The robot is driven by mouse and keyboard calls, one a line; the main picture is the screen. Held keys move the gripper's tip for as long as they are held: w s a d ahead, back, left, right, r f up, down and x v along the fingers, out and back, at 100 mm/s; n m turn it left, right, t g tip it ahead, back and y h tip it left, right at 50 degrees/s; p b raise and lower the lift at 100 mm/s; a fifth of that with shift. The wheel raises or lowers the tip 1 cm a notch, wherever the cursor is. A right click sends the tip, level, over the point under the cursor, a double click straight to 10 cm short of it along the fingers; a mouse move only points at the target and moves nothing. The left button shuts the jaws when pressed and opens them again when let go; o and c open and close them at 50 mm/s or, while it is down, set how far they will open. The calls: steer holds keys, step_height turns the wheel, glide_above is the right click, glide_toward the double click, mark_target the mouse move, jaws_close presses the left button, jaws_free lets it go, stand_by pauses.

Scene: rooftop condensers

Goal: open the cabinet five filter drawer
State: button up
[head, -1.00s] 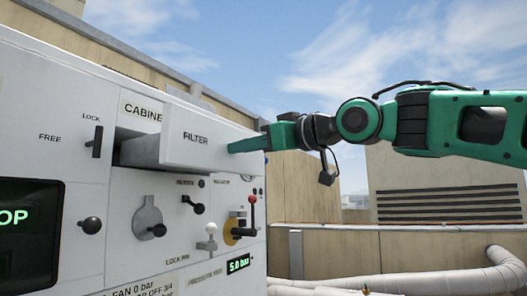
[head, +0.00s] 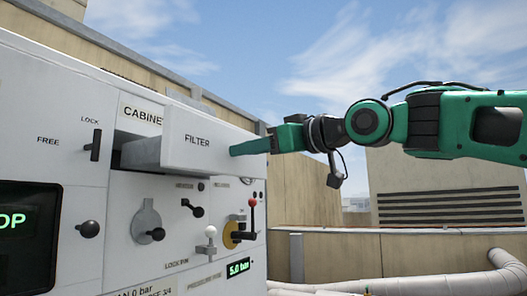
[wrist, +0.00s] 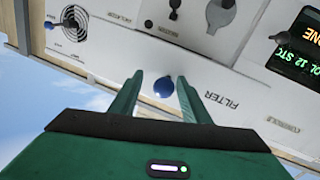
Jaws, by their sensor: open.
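The filter drawer (head: 180,151) is a white box with FILTER on its front. It stands pulled out of the upper part of the white cabinet (head: 65,110), with a dark gap behind its front. My gripper (head: 234,150) is at the right part of the drawer front. In the wrist view, the open fingers (wrist: 157,84) stand on either side of a round blue knob (wrist: 163,87) near the FILTER lettering. I cannot tell whether they touch it. In the head view the knob is hidden by the gripper.
Below the drawer are a grey lever plate (head: 146,221), black knobs, a red-tipped lever (head: 251,215) and a white-tipped lever (head: 211,240). A LOCK/FREE switch (head: 95,145) is at left. Pale pipes (head: 450,284) run along the lower right.

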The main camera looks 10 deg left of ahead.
steer(key=v, duration=1)
steer(key=shift+d, duration=0.35)
steer(key=w+d+f+m+t+h, duration=0.1)
steer(key=w+d+f+m+h, duration=0.35)
steer(key=d+f, duration=0.6)
steer(key=w+d+f+m+t+h, duration=0.1)
steer(key=w+d+f+m+h, duration=0.35)
steer(key=d+f, duration=0.6)
steer(key=s+d+f+m+g+h, duration=0.25)
steer(key=d+f, duration=0.35)
steer(key=f, duration=0.3)
steer(key=s+d+f+m+g+h, duration=0.15)
steer(key=s+d+f, duration=0.3)
steer(key=f, duration=0.45)
steer(key=s+d+f+m+g+h, duration=0.1)
steer(key=s+d+f+m+g, duration=0.2)
steer(key=s+f, duration=0.6)
steer(key=s+d+f+m+g+h, duration=0.1)
steer(key=s+d+f+m+g, duration=0.3)
steer(key=s+f, duration=0.6)
steer(key=s+d, duration=0.2)
steer(key=s, duration=0.3)
steer(key=shift+s+d+f, duration=0.25)
steer(key=shift+s+d, duration=0.1)
